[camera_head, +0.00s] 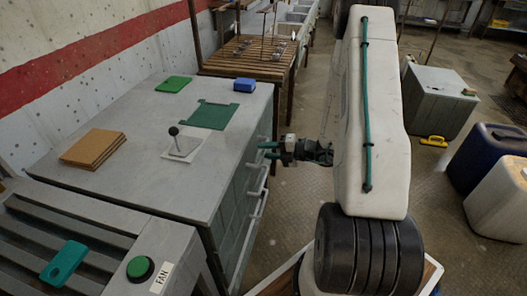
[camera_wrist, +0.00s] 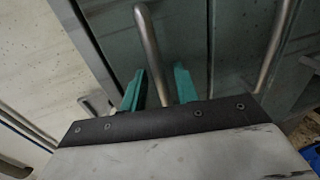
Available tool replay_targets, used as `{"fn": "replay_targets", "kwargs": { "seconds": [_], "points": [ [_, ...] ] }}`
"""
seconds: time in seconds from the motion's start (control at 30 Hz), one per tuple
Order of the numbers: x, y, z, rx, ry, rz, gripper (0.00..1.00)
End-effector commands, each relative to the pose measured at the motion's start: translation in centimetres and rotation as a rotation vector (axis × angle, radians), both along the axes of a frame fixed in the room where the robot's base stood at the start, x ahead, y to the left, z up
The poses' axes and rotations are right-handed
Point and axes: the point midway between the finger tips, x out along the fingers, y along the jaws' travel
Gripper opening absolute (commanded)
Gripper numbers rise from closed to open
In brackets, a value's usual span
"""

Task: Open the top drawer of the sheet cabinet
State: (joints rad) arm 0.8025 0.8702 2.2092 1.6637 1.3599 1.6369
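The sheet cabinet (camera_head: 135,115) has a grey top and a green-grey front facing right, with bar handles (camera_head: 258,205) along it. The front also shows in the wrist view (camera_wrist: 235,40), where a seam separates two drawers. My gripper (camera_head: 268,150) is at the upper part of the front. Its two teal fingers are apart in the wrist view (camera_wrist: 158,88), and a metal bar handle (camera_wrist: 149,45) runs between them. Gaps show beside the bar, so the fingers do not appear closed on it. A second handle (camera_wrist: 276,50) is to the right. No drawer looks clearly pulled out.
On the cabinet top are a brown board stack (camera_head: 93,148), a small lever (camera_head: 174,133), a green sheet (camera_head: 208,115) and a blue box (camera_head: 244,85). A slatted bench with a FAN button (camera_head: 140,268) stands in front. Floor (camera_head: 300,215) right of the cabinet is open.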

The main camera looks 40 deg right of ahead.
Motion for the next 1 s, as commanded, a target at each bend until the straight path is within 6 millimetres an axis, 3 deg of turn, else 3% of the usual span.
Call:
{"fn": "replay_targets", "kwargs": {
  "seconds": [0.4, 0.5, 0.53, 1.0],
  "points": [
    [0.9, 0.7, -0.2, -0.001, -0.001, 0.000, 0.30],
    [0.9, 0.7, -0.2, -0.001, -0.001, 0.000, 0.03],
    [0.9, 0.7, -0.2, -0.001, -0.001, 0.000, 0.00],
    [-0.4, -0.2, -0.3, -0.001, 0.001, 0.008, 0.00]
  ]
}}
